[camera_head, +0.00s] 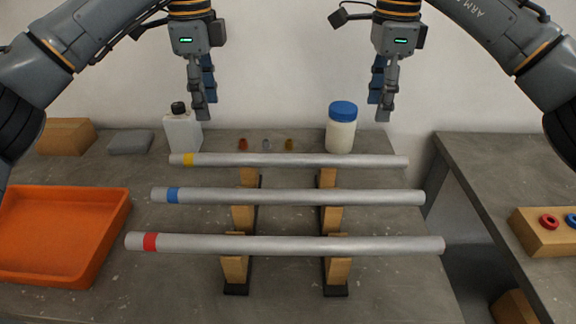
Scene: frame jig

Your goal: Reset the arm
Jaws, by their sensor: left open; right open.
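My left gripper (203,100) hangs pointing down at the upper left, open and empty, above the far end of the table near the white bottle. My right gripper (382,102) hangs at the upper right, open and empty, to the right of the blue-lidded jar. Below them, three silver tubes lie left to right across wooden supports: the yellow-banded tube (300,160) at the back, the blue-banded tube (300,197) in the middle and the red-banded tube (290,245) in front. Neither gripper touches a tube.
An orange tray (125,215) stands at the left. Behind are a white bottle (183,133), a jar (341,135), a cardboard-coloured block (66,137) and a grey block (130,142). A wooden block with coloured rings (543,240) sits on the right table, across a gap.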

